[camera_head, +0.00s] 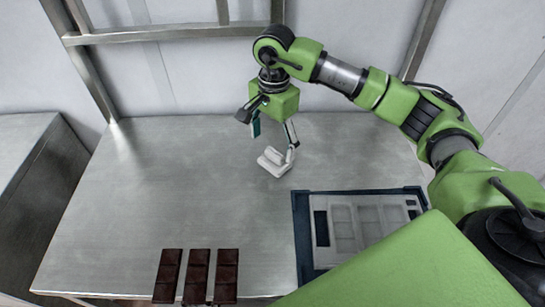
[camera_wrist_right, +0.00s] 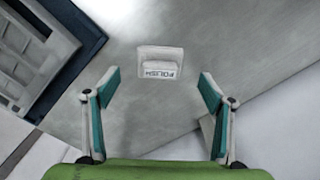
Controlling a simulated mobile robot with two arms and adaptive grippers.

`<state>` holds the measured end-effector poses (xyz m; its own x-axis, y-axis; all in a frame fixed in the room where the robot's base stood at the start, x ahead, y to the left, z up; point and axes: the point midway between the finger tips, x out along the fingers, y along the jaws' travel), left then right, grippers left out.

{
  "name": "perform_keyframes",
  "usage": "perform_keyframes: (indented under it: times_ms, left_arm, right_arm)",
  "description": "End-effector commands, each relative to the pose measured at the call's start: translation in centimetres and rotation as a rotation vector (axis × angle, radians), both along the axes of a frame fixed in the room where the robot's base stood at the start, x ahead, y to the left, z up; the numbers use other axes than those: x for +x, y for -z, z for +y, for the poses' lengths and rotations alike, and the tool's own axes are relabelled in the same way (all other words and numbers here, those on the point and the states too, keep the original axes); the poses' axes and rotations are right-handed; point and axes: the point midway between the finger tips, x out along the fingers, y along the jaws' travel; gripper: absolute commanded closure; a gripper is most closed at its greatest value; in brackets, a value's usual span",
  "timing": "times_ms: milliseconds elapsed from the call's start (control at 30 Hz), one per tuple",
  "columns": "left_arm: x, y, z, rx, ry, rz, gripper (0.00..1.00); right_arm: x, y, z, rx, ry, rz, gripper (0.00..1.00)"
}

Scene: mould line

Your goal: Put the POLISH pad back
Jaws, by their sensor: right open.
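The POLISH pad (camera_head: 273,163) is a small white block with a raised grip, lying on the steel table near its middle. In the right wrist view the pad (camera_wrist_right: 160,56) shows its POLISH label, upside down, ahead of the fingertips and centred between them. My right gripper (camera_head: 274,138) is open above the pad, one finger overlapping the pad's right end in the head view. In the right wrist view the gripper (camera_wrist_right: 158,88) has its teal-lined fingers wide apart with nothing between them. My left gripper is not in view.
A dark blue tray (camera_head: 299,240) holding a grey mould (camera_head: 365,222) stands at the right, partly hidden by my right arm. Three dark brown bars (camera_head: 197,272) lie at the table's front edge. The table (camera_head: 160,190) is clear at left.

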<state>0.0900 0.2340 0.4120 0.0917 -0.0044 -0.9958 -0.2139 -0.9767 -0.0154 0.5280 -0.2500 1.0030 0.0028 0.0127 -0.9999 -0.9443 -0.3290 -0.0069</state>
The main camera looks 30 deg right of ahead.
Motion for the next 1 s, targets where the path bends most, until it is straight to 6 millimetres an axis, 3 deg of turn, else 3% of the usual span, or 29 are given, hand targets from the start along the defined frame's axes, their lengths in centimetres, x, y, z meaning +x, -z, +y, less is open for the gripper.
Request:
perform_keyframes:
  times_ms: [200,333,1000]
  left_arm:
    - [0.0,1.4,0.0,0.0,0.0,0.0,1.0]
    - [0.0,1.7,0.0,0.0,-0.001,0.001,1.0]
    - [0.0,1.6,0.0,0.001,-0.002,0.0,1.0]
  right_arm:
    - [0.1,-4.0,0.0,0.001,-0.001,-0.003,0.25]
    - [0.0,-5.2,0.0,0.0,-0.001,-0.001,0.25]
    - [-0.1,-5.7,0.0,0.001,-0.001,0.001,0.25]
